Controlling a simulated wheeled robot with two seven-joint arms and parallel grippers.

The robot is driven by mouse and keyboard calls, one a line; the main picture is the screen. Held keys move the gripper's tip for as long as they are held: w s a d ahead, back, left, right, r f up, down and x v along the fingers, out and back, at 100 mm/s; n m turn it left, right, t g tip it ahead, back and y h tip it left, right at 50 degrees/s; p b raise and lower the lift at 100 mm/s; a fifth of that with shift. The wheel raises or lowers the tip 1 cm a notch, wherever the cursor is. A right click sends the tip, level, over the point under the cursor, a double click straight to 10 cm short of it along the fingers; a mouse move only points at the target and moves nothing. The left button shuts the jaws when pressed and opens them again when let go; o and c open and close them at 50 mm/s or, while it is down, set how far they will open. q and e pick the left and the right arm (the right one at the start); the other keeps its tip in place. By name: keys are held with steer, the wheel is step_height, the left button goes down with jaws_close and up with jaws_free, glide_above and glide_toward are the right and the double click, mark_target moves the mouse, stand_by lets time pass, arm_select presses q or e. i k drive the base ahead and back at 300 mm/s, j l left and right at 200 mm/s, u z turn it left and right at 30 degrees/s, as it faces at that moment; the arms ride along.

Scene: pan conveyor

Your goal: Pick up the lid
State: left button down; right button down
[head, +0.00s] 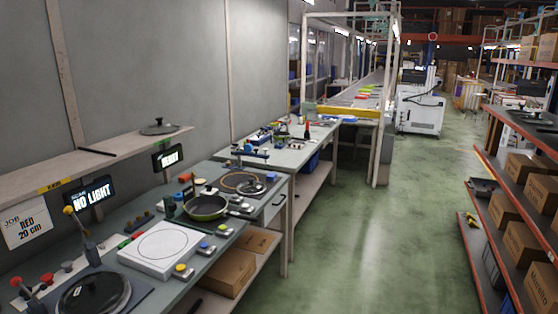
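A round grey lid with a dark knob (159,127) lies on the wall shelf above the left workbench. A dark round lid or pan (94,295) sits on a dark plate at the bottom left; I cannot tell which it is. A dark pan with a green-yellow rim (206,208) stands on the bench, with a small knob-like shape above it; I cannot tell whether it is covered. Another dark round item (535,119) lies on the right rack's top shelf. Neither of my grippers is in view.
The workbench (228,229) runs along the left wall, with a white square plate (160,247) and several coloured buttons. A card (27,222) reads "JOB RED 20 cm"; a sign (92,197) reads "NO LIGHT". Cardboard boxes (228,272) sit below. The green aisle floor (390,220) is clear.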

mark_target(100, 292)
steer(key=u, duration=1.25)
